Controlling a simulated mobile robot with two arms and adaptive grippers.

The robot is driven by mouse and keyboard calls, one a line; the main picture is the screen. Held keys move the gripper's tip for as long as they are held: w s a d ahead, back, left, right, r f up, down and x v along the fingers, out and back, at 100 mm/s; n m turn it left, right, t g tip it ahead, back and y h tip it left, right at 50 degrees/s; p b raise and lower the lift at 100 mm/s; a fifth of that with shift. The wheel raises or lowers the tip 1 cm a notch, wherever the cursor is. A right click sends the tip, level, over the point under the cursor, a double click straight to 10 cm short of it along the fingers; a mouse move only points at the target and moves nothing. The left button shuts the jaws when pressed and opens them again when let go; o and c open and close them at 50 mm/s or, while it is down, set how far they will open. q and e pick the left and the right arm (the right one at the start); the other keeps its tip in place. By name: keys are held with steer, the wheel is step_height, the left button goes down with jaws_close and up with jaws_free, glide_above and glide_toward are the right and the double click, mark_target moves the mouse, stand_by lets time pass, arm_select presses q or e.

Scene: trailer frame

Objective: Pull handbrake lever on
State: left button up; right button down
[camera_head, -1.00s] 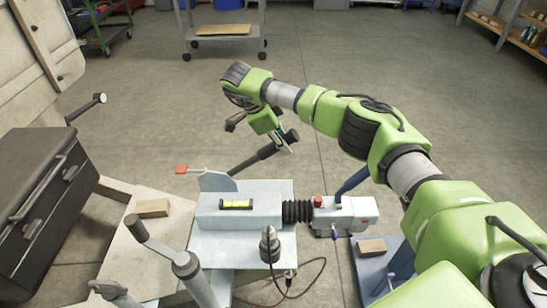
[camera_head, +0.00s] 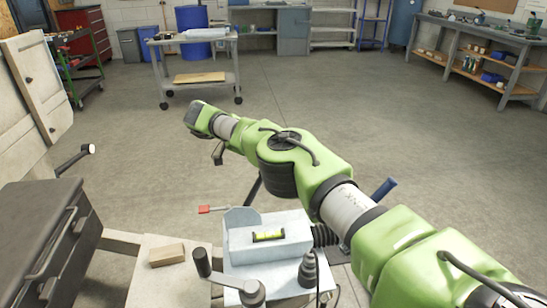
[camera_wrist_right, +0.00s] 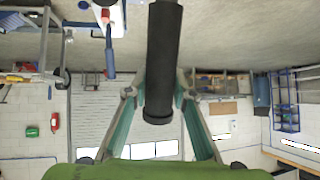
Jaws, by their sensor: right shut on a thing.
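The handbrake lever shows in the head view as a short dark bar (camera_head: 254,187) rising steeply from behind the grey coupling housing (camera_head: 268,240). Its upper part is hidden behind my right arm. In the right wrist view its black cylindrical grip (camera_wrist_right: 163,60) runs down from the top edge between the two teal fingers of my right gripper (camera_wrist_right: 159,97). The fingers are closed on the grip from both sides, and its end shows between them. In the head view my right gripper is mostly hidden behind the arm. My left gripper is not in view.
A yellow spirit level (camera_head: 268,235) lies on the housing. A red-tipped lever (camera_head: 205,209), a wooden block (camera_head: 167,255) and a crank handle (camera_head: 203,263) are nearby. A dark toolbox (camera_head: 40,235) stands at the left. The floor beyond the frame is clear up to a trolley (camera_head: 205,70).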

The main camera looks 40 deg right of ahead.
steer(key=shift+w+a+r, duration=0.1)
steer(key=shift+w+a, duration=0.05)
steer(key=c, duration=1.7)
jaws_free()
steer(key=shift+a, duration=0.1)
steer(key=shift+r, duration=0.2)
step_height(320, 180, up, 10)
steer(key=shift+f, duration=0.25)
